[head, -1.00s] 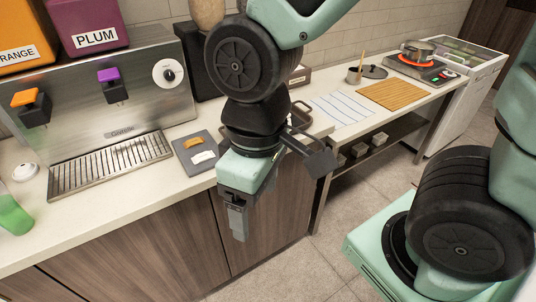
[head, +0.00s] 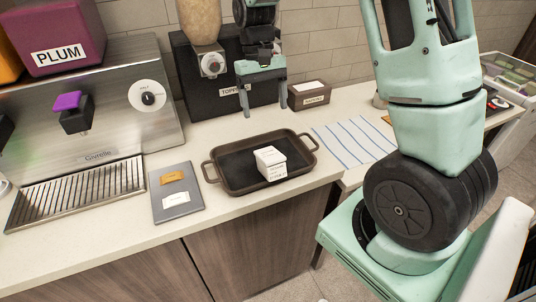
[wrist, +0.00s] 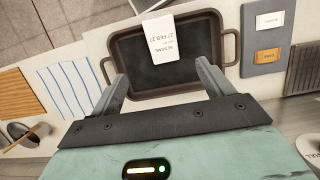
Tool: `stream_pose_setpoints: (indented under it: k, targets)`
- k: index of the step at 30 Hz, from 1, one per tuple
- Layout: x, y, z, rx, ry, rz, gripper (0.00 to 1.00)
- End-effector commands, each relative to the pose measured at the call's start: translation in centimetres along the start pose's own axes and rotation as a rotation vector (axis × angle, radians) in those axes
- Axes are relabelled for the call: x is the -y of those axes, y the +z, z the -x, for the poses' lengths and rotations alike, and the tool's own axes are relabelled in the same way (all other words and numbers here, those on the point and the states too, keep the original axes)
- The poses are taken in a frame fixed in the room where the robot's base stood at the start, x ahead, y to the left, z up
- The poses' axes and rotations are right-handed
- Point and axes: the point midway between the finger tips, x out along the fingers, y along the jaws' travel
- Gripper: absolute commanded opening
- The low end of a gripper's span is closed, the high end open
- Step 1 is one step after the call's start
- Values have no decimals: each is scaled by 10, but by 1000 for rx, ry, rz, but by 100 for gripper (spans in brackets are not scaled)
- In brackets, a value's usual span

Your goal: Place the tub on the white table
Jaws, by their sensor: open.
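A small white tub (head: 270,163) with printed dark text sits in a dark tray (head: 228,184) with two handles on the pale counter. In the wrist view the white tub (wrist: 158,38) lies ahead of the fingers, toward the tray's far side. My gripper (head: 262,108) is open and empty, fingers pointing down, above and behind the tray in the head view. In the wrist view my gripper (wrist: 162,74) has its fingers spread over the tray's near rim, apart from the tub. A white surface (head: 340,168) with a blue-striped mat adjoins on the right.
A grey pad (head: 187,210) with two small labels lies left of the tray. A steel dispenser (head: 100,130) stands further left. A black toppings box (head: 200,90) with a tan hopper and a small labelled box (head: 310,95) stand behind. The blue-striped mat (head: 352,141) lies to the right.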

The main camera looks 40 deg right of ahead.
Motion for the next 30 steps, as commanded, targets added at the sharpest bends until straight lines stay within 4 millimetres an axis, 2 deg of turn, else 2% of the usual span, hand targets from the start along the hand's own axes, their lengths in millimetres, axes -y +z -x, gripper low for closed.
stream_pose_setpoints:
  k: [5,15,19,26,30]
  targets:
    - [-1,2,-26,9,1,-2,80]
    - [0,3,-96,7,0,0,80]
    - [0,2,-112,4,0,0,80]
    - [1,4,-126,5,0,1,80]
    - [4,8,-144,6,1,1,80]
